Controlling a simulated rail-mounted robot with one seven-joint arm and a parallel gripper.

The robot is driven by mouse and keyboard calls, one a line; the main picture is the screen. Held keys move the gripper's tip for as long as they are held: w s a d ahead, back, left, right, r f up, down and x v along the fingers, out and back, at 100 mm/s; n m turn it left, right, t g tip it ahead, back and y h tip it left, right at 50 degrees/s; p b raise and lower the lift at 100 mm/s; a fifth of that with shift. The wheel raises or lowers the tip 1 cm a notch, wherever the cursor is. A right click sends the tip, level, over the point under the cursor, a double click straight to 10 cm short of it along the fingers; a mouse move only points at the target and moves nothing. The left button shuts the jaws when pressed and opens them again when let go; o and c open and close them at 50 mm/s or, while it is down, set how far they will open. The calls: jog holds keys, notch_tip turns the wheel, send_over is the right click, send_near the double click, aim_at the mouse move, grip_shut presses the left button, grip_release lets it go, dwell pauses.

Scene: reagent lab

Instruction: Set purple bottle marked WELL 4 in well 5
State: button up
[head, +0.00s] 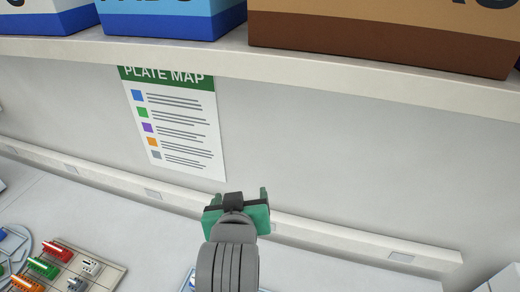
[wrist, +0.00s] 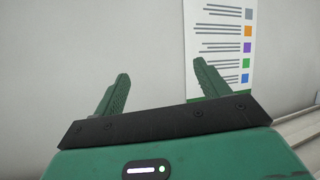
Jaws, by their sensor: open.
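My gripper (head: 239,197) is raised in front of the back wall, its two green fingers apart and nothing between them. The wrist view shows the gripper (wrist: 162,70) open and empty too, facing the wall. I see no purple bottle marked WELL 4 in either view. No well marked 5 can be made out. At the lower left of the head view, a beige rack (head: 117,274) holds red, green, orange and pale pieces, too small to read. Part of a blue-edged item (head: 190,283) shows at the bottom, mostly hidden by my arm.
A shelf (head: 300,72) with large boxes (head: 170,22) runs across the top. A plate map poster (head: 180,125) hangs on the wall and shows in the wrist view (wrist: 220,35). A round tray (head: 28,240) is at the left edge. The bench right of my arm looks clear.

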jog(key=s+d+r+t, duration=0.1)
jog(key=s+r+t, duration=0.3)
jog(key=r, duration=0.6)
jog(key=s+d+r+m+t, duration=0.1)
jog(key=s+d+r+t, duration=0.1)
jog(key=s+r+t, duration=0.2)
jog(key=s+d+r+t, duration=0.1)
jog(key=s+r+t, duration=0.3)
jog(key=s+r, duration=0.5)
notch_tip(320, 180, up, 7)
jog(key=shift+d+r+m, duration=0.15)
jog(key=shift+d+m, duration=0.25)
